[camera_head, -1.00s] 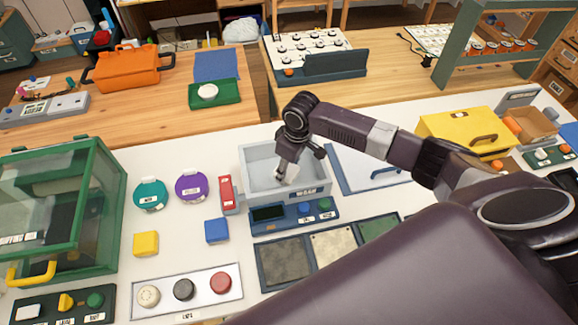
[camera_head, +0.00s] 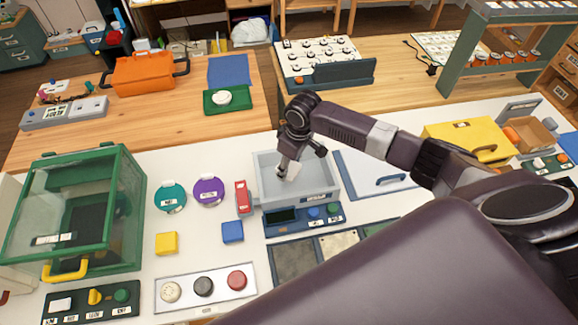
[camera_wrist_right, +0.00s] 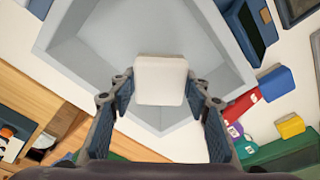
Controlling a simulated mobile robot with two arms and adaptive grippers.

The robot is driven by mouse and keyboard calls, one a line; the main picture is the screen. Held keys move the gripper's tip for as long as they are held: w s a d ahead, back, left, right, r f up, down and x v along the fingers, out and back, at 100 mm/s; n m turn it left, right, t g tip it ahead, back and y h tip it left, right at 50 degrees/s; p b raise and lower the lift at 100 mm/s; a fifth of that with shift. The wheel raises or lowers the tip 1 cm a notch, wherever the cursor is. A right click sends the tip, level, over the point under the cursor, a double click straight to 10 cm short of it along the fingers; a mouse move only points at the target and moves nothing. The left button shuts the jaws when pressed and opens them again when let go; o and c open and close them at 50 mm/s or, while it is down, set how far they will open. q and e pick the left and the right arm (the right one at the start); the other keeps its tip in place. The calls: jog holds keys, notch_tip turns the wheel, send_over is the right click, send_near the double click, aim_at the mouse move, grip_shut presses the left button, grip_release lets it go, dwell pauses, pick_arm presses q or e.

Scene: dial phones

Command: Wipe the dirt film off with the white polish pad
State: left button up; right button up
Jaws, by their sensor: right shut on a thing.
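The white polish pad (camera_wrist_right: 161,80) is a small pale block with rounded corners. It sits between the two fingers of my right gripper (camera_wrist_right: 160,97) in the right wrist view. In the head view my right gripper (camera_head: 289,166) points down inside a grey open basin (camera_head: 318,177), with the pad (camera_head: 293,173) partly hidden by the fingers. The pad is over the basin's floor; I cannot tell whether it touches it. The basin also fills the top of the right wrist view (camera_wrist_right: 110,50). I cannot make out a distinct dirt film. My left gripper is not in view.
A red block (camera_head: 242,198) stands against the basin's left side. A panel with buttons (camera_head: 290,222) lies in front. A blue block (camera_head: 232,232), a yellow block (camera_head: 166,243) and a green glass case (camera_head: 130,225) stand to the left. My right arm covers the right foreground.

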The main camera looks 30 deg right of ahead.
jog(key=shift+w+r+p, duration=0.1)
jog(key=shift+r+p, duration=0.35)
jog(key=shift+r, duration=0.7)
jog(key=shift+f, duration=0.1)
